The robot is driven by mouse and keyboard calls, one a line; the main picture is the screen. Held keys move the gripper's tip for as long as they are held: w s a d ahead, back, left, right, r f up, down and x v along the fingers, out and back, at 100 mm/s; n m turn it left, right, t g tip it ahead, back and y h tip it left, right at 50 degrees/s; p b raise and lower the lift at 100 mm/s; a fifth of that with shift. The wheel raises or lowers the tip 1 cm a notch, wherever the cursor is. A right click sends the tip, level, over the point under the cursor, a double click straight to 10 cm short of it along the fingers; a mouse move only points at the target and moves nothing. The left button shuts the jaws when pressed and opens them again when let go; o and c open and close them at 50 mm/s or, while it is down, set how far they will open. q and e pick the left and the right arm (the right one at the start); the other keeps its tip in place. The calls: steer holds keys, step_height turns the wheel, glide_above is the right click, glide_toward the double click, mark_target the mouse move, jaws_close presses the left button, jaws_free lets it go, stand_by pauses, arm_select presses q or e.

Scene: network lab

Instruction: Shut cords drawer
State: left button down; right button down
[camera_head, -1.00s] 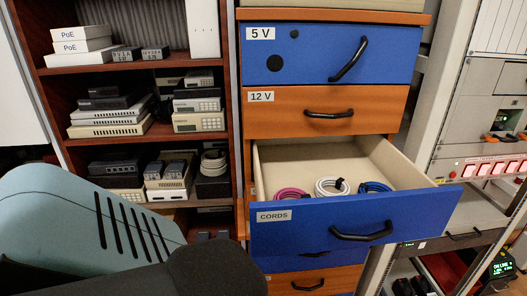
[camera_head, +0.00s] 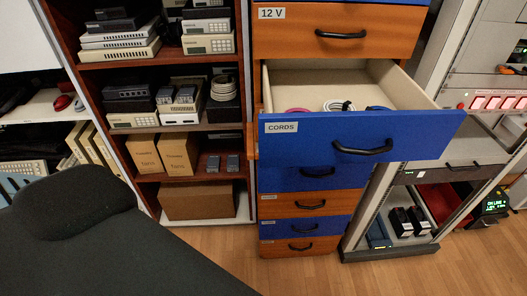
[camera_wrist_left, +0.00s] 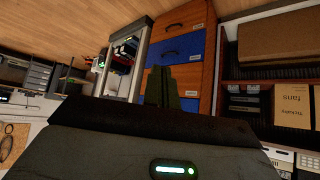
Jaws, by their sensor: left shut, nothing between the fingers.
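The cords drawer (camera_head: 420,132) stands pulled out of the cabinet, with a blue front, a white CORDS label (camera_head: 282,127) and a black handle (camera_head: 362,147). Inside its beige box, tops of a pink, a white (camera_head: 340,106) and a blue cable show above the front. My left gripper (camera_wrist_left: 172,70) shows in the left wrist view, its greenish fingers shut and empty, with blue and orange drawer fronts behind them. I cannot see it touching the drawer. The gripper itself is not visible in the head view, where dark parts of my arm fill the lower left. My right gripper is not in view.
Above is the orange 12 V drawer (camera_head: 380,38), shut; several blue and orange drawers below are shut too. A brown shelf with devices and cardboard boxes (camera_head: 178,153) stands left. A metal rack (camera_head: 470,148) stands close right. Wooden floor (camera_head: 300,275) is clear in front.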

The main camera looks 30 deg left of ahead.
arm_select(q)
steer(key=w+a+r+m+t+h+p, duration=0.1)
steer(key=w+a+r+m+t, duration=0.3)
steer(key=w+r, duration=0.45)
steer(key=w+a+r+m+t+h, duration=0.15)
steer(key=w+a+r+m, duration=0.4)
steer(key=r, duration=0.65)
steer(key=w+d+r+m+h, duration=0.1)
steer(key=d+r+m+h, duration=0.2)
steer(key=r+m, duration=0.4)
steer(key=w+d+r+m+h+p, duration=0.1)
steer(key=d+r+m+h, duration=0.3)
steer(key=r+m, duration=0.3)
step_height(320, 180, up, 4)
steer(key=shift+r, duration=0.2)
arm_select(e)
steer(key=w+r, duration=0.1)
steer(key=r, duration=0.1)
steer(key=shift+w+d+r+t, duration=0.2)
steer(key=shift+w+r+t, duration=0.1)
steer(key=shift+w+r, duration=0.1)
arm_select(q)
steer(key=shift+d, duration=0.15)
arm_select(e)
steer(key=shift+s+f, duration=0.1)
